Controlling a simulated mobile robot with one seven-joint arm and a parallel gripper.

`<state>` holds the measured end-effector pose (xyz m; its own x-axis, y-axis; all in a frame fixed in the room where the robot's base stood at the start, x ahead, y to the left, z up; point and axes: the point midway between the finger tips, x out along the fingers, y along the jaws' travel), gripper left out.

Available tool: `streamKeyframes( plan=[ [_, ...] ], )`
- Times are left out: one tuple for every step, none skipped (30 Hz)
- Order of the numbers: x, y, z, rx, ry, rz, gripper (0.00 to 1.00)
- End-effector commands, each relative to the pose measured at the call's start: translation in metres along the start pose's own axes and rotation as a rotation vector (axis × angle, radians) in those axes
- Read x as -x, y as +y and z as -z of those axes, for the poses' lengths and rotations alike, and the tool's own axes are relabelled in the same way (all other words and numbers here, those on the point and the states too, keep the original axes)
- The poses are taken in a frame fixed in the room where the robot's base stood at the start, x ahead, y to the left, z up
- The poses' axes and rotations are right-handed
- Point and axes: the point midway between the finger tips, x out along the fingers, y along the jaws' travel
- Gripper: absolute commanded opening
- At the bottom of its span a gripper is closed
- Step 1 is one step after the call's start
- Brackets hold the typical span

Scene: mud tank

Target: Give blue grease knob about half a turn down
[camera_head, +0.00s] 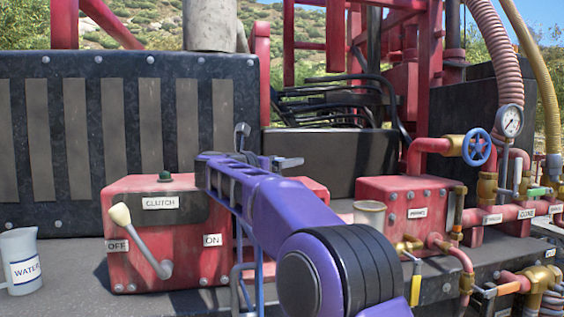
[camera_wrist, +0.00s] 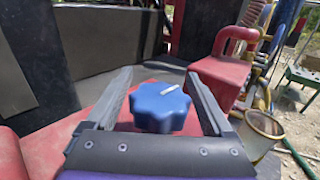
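The blue grease knob (camera_wrist: 160,107) shows in the wrist view, a lobed knob with a white pointer line on its top, slanting toward the upper right. It sits over the red housing (camera_wrist: 48,153). My gripper (camera_wrist: 158,77) is open, with one finger on each side of the knob. Gaps show between the knob and both fingers, so I see no contact.
A clutch lever (camera_head: 140,240) with a cream ball stands left of my arm. A water jug (camera_head: 20,262) is at far left. A metal cup (camera_head: 369,214) stands to the right, near the red pipes. A blue valve wheel (camera_head: 477,147) and a gauge (camera_head: 510,121) are farther right.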

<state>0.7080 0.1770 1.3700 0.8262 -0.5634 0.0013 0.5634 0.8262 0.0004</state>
Motion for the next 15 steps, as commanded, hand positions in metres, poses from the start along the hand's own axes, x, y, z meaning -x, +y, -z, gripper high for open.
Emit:
streamKeyframes(
  plan=[
    [0.000,0.000,0.000,0.000,0.000,0.000,0.93],
    [0.000,0.000,0.000,0.000,0.000,0.000,0.93],
    [0.000,0.000,0.000,0.000,0.001,0.000,0.93],
    [0.000,0.000,0.000,0.000,0.001,0.000,0.93],
    [0.000,0.000,0.000,0.000,0.001,0.000,0.93],
    [0.000,0.000,0.000,0.000,0.001,0.000,0.93],
    [0.000,0.000,0.000,0.000,0.001,0.000,0.93],
    [0.000,0.000,0.000,0.000,0.001,0.000,0.93],
    [0.001,0.000,0.000,0.000,0.001,0.000,0.93],
    [0.002,0.000,0.001,0.000,0.001,-0.001,0.93],
    [0.004,0.000,0.001,0.000,0.001,-0.001,0.93],
    [0.007,0.000,0.001,0.000,0.001,-0.001,0.93],
    [0.010,0.000,0.001,0.000,0.001,-0.001,0.93],
    [0.014,0.000,0.001,0.000,0.001,-0.002,0.93],
    [0.021,0.001,0.001,-0.001,0.001,-0.003,0.93]
  ],
)
